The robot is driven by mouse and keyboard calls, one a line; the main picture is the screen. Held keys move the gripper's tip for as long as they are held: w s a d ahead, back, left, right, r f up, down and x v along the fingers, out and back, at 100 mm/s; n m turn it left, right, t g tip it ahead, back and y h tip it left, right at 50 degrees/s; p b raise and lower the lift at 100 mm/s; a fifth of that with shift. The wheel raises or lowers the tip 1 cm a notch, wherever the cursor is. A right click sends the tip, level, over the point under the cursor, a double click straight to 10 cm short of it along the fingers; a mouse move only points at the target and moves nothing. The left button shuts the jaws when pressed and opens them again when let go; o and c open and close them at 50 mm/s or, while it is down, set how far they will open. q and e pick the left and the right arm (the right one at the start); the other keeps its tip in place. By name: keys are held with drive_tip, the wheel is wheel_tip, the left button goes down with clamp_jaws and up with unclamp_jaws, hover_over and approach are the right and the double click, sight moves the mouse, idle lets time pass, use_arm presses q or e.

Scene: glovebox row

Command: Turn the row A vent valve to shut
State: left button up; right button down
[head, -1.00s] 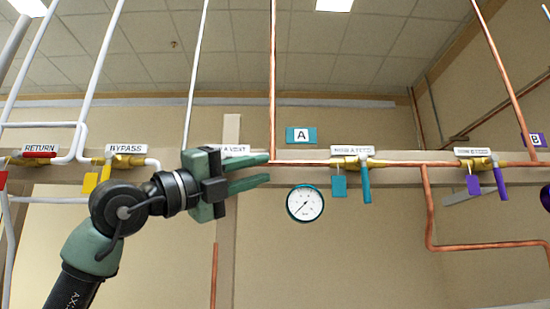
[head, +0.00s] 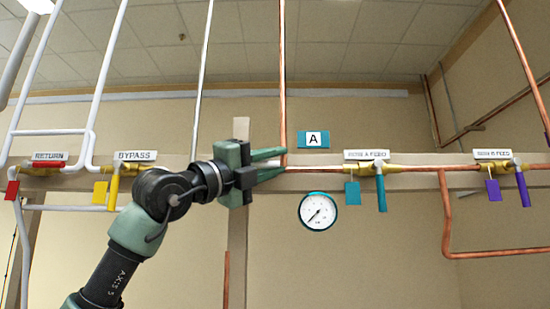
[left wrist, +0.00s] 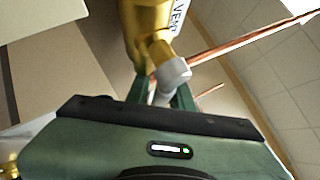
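The row A vent valve is hidden behind my left gripper in the head view. In the left wrist view its brass body (left wrist: 146,28) shows at the top, beside a partly visible label reading "VENT" (left wrist: 179,14). A pale grey-white handle (left wrist: 174,73) comes off the brass stem and runs down toward the space between my left fingers. My left gripper (head: 275,162) has its two green fingers apart, pointing right at pipe height. In the left wrist view the fingers (left wrist: 163,92) are partly hidden by the palm; contact with the handle is unclear. My right gripper is not in view.
The teal row A feed handle (head: 381,192) and teal tag (head: 352,193) hang to the right. A gauge (head: 318,211) sits below the A sign (head: 313,139). The yellow bypass handle (head: 113,192) is left of my arm. The purple-handled feed valve (head: 523,189) is far right.

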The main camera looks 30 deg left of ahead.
use_arm(q)
clamp_jaws()
drive_tip(key=shift+d+f, duration=0.1)
idle(1.2)
